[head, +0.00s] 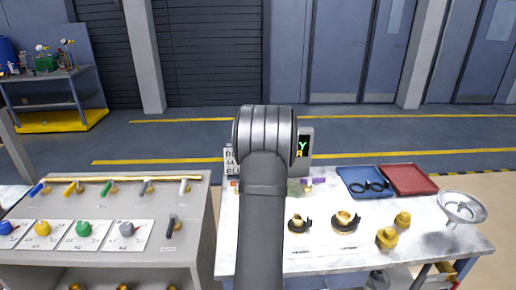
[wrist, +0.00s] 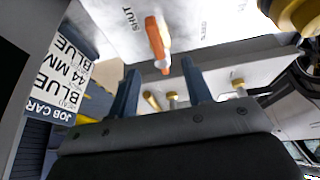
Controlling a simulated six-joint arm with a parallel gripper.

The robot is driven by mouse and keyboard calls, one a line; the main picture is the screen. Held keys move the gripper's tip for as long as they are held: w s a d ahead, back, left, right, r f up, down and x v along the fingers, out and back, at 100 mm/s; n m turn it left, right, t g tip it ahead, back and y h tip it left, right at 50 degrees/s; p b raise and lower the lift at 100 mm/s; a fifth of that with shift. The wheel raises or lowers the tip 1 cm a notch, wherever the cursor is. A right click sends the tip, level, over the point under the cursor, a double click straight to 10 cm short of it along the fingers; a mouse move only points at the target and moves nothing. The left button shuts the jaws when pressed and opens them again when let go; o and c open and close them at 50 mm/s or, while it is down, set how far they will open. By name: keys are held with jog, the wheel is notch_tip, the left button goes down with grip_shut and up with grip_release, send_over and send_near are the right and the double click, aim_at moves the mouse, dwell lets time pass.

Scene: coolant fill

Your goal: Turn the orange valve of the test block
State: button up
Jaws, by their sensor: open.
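The orange valve handle (wrist: 157,42) shows at the top middle of the wrist view, on a pale panel with the word SHUT to its left and a partly legible label to its right. My gripper (wrist: 160,68) is open, and its two dark fingers point up the picture towards the handle. The handle's lower end appears between the two fingertips; I cannot tell whether it touches either. In the head view, my arm hides the gripper and most of the test block. A small orange patch (head: 235,187) shows left of the arm; I cannot tell if it is the handle.
A job card (wrist: 62,70) reading BLUE 44 MM stands at left in the wrist view. Brass fittings (wrist: 172,101) show beyond the fingers. The bench (head: 335,262) carries brass parts, blue (head: 352,178) and red (head: 412,179) trays and a funnel (head: 461,207). A valve panel (head: 100,205) stands left.

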jog(key=v, duration=1.1)
jog(key=shift+d+r, duration=0.2)
jog(key=shift+r, duration=0.1)
jog(key=x, duration=1.7)
jog(key=shift+a+f, duration=0.2)
